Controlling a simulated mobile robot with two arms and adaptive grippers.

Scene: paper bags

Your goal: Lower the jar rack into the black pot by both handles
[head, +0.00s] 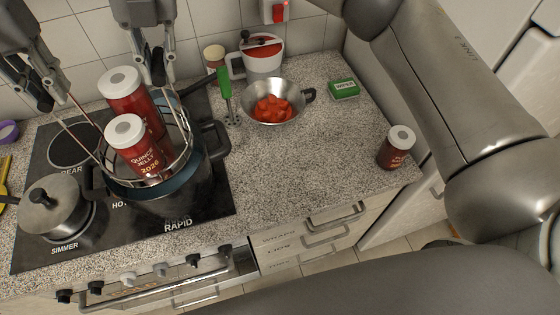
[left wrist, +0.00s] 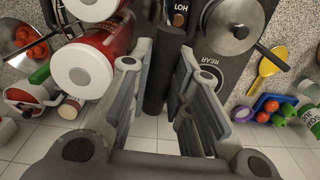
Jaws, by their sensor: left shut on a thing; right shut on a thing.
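The wire jar rack (head: 188,150) holds two red jars with white lids, a front jar (head: 140,158) and a rear jar (head: 127,92). It is at the mouth of the black pot (head: 160,208), its lower part inside the rim; whether it touches the bottom is hidden. My left gripper (head: 46,102) is shut on the rack's left handle, and a dark grip (left wrist: 164,70) shows between its fingers in the left wrist view. My right gripper (head: 158,82) is shut at the rack's far right side, its contact with the handle partly hidden behind the jars.
A lidded saucepan (head: 50,205) stands left of the pot on the stove. The counter's middle is clear.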

